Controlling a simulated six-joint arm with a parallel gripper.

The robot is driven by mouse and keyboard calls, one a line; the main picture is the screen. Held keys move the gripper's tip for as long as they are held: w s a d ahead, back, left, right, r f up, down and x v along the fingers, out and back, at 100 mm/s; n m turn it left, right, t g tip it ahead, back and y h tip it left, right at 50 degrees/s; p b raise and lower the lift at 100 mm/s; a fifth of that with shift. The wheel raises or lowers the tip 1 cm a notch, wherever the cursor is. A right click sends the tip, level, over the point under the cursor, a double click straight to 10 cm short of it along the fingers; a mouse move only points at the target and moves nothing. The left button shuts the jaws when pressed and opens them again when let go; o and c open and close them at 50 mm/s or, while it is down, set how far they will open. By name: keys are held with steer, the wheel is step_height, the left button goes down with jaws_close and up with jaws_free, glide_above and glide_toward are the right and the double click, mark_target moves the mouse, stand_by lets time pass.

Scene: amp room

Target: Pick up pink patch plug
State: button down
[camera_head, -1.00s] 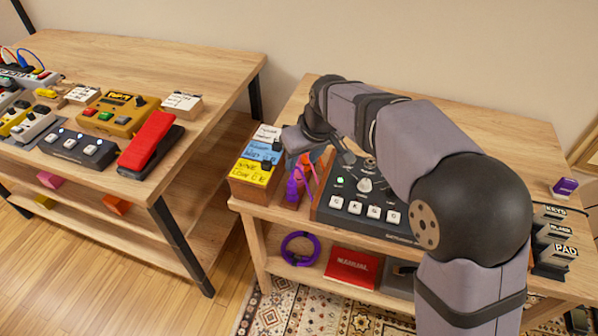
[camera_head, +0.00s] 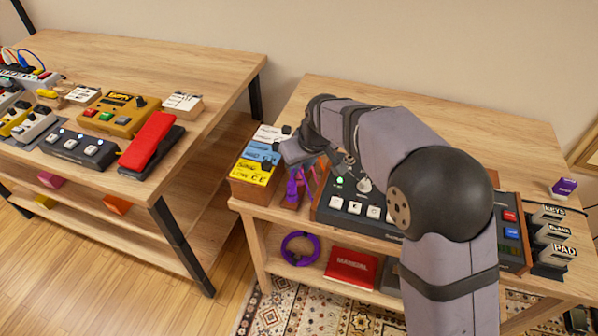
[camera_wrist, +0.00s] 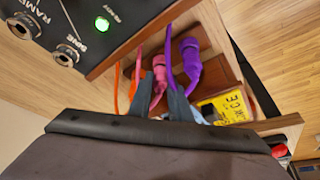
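The pink patch plug (camera_wrist: 160,72) stands in a row of plugs in the wrist view, between an orange plug (camera_wrist: 134,80) and a purple plug (camera_wrist: 188,62). My gripper (camera_wrist: 164,92) has its two dark fingers apart, one on either side of the pink plug's lower part; I cannot see contact. The finger ends partly cover the pink plug. In the head view, my gripper's wrist and arm hide most of the plugs; the purple plug (camera_head: 293,188) shows beside a strip of pink (camera_head: 312,182).
A wood-sided control box (camera_head: 350,208) with a green light stands close to the right of the plugs. Labelled blocks, including a yellow one (camera_head: 252,172), stand to the left. The table's front edge is near. A purple cable coil (camera_head: 300,248) and a red manual (camera_head: 351,268) lie on the shelf below.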

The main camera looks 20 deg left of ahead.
steer(key=shift+r, duration=0.1)
step_height(320, 180, up, 10)
stand_by(0.8)
steer(key=shift+p, duration=0.35)
